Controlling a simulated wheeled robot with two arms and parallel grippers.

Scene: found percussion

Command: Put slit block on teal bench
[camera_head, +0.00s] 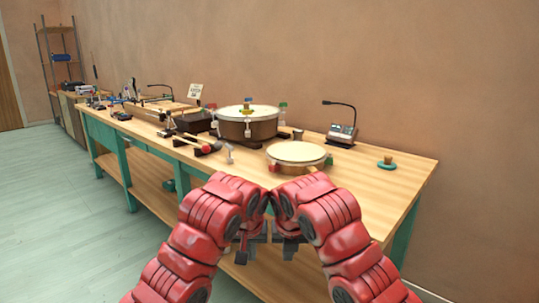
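The teal bench has a light wood top (370,198) and teal legs; it runs from the right foreground to the back left. I cannot pick out the slit block with certainty; a small dark box (194,122) stands on the bench, but its details are too small to tell. My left gripper (243,252) and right gripper (289,248) hang close together in front of the bench's near edge, below the top. Nothing is visibly held in either. Their fingers are small and dark, and I cannot tell how far they are apart.
On the bench stand a large drum (247,124), a shallower drum (297,153), a device with a bent-neck lamp or microphone (342,133), and a teal dish with a brown piece (387,163). Tools crowd the far left. The top's right front is clear. A shelf rack (61,58) stands behind.

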